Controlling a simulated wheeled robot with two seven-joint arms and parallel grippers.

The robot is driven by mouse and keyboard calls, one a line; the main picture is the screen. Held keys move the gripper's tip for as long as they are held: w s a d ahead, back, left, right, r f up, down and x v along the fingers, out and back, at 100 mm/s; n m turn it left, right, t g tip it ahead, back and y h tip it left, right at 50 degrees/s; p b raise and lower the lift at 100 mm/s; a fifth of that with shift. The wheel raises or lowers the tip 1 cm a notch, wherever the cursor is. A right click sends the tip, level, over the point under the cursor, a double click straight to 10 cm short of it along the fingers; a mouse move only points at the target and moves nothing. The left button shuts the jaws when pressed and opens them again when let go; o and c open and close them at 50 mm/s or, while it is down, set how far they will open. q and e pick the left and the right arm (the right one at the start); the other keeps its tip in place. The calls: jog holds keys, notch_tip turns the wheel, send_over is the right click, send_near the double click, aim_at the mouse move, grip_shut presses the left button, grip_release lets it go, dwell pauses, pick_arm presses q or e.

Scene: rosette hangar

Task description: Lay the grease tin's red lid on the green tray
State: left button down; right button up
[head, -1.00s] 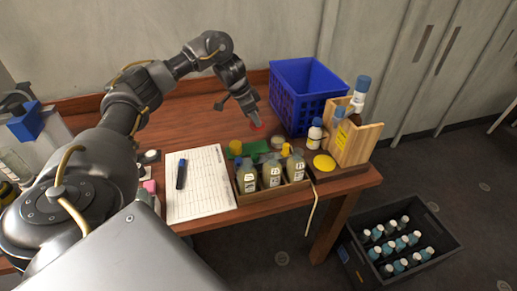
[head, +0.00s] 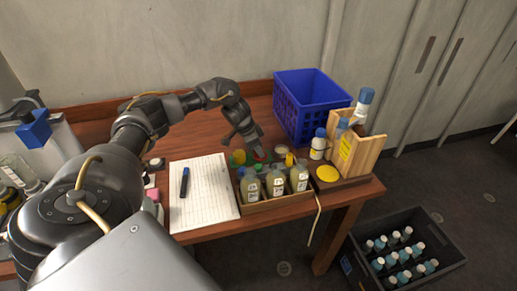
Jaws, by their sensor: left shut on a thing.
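The red lid (head: 259,155) is a small red patch at the tip of my left gripper (head: 257,147), which is shut on it. The gripper points down over the green tray (head: 250,160), behind the box of bottles. The tray is mostly hidden by the gripper and the bottles. The lid is at or just above the tray; I cannot tell whether they touch. An open round tin (head: 281,149), likely the grease tin, stands just right of the gripper. My right gripper is not in view.
A wooden box of several bottles (head: 275,202) stands in front of the tray. A blue crate (head: 308,105) is behind to the right. A yellow cup (head: 238,157) is close left of the gripper. A written sheet with a marker (head: 205,190) lies left. A wooden holder (head: 357,155) stands right.

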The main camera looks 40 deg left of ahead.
pick_arm(q)
jog(key=c, duration=1.3)
grip_release()
jog(key=shift+f, duration=0.1)
jog(key=v, duration=1.2)
jog(key=shift+s+d, duration=0.1)
